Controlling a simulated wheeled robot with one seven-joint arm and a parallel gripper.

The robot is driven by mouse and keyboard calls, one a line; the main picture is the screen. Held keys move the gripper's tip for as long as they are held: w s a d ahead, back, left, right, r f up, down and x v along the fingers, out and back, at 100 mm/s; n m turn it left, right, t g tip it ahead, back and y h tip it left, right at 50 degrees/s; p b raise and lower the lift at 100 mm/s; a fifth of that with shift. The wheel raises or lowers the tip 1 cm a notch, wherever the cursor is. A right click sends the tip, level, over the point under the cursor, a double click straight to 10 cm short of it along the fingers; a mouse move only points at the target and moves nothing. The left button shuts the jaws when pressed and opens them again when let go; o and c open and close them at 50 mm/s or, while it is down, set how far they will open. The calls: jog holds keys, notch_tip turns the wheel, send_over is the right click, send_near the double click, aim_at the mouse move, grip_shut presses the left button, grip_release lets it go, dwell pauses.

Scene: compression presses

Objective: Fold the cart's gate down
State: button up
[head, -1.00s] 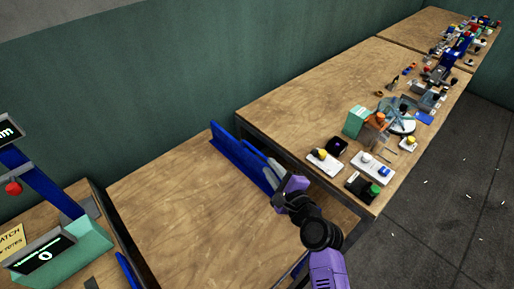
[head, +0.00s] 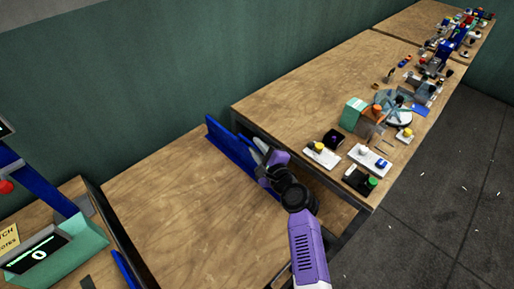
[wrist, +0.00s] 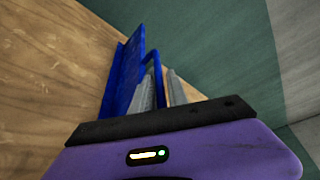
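The cart (head: 170,215) has a low wooden deck between two workbenches. Its blue gate (head: 228,146) stands upright along the deck's right side, and it shows left of centre in the wrist view (wrist: 124,75). My gripper (head: 262,147) is at the gate's top edge, towards its near half. In the wrist view its two grey fingers (wrist: 162,88) are apart, with a thin blue bar (wrist: 153,62) of the gate showing between them. I cannot tell whether either finger touches it.
A higher wooden bench (head: 300,85) adjoins on the right, with button boxes (head: 323,154) and several parts near its front edge. A teal scale-like device (head: 60,245) stands on the left bench. A green wall (head: 130,90) runs behind. The cart's deck is bare.

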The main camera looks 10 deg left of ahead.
grip_shut()
dwell(1.3)
